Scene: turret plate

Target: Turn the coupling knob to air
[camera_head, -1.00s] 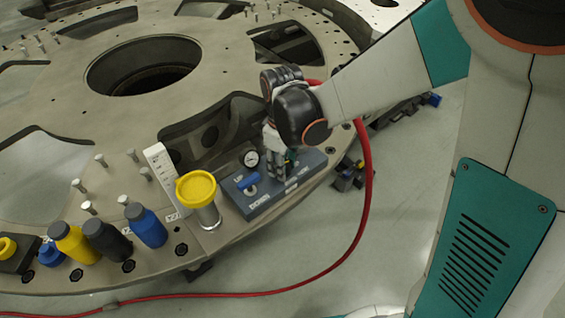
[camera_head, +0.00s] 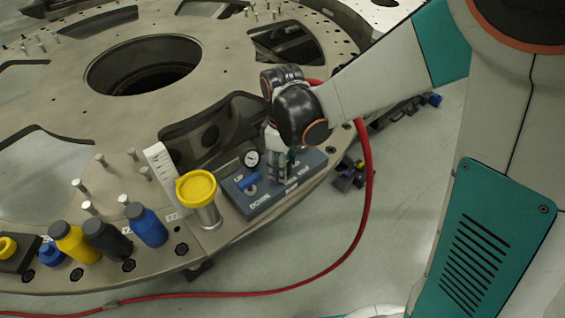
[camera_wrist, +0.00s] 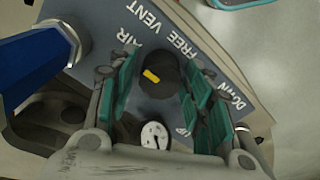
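A black knob (camera_wrist: 160,82) with a yellow pointer mark sits on the grey-blue panel (camera_head: 262,209). In the wrist view the mark slants from upper left to lower right on the knob's left half. The AIR label (camera_wrist: 125,38) is up and left of the knob, FREE and VENT above and right. My gripper (camera_wrist: 162,75) has its two green-padded fingers apart, one on each side of the knob. A narrow gap seems to show; contact is unclear. In the head view my gripper (camera_head: 281,170) hides the knob.
A yellow-capped cylinder (camera_head: 203,205) stands to the left. A red hose (camera_head: 366,190) curves past the right. A blue part (camera_wrist: 35,62) is near the left finger.

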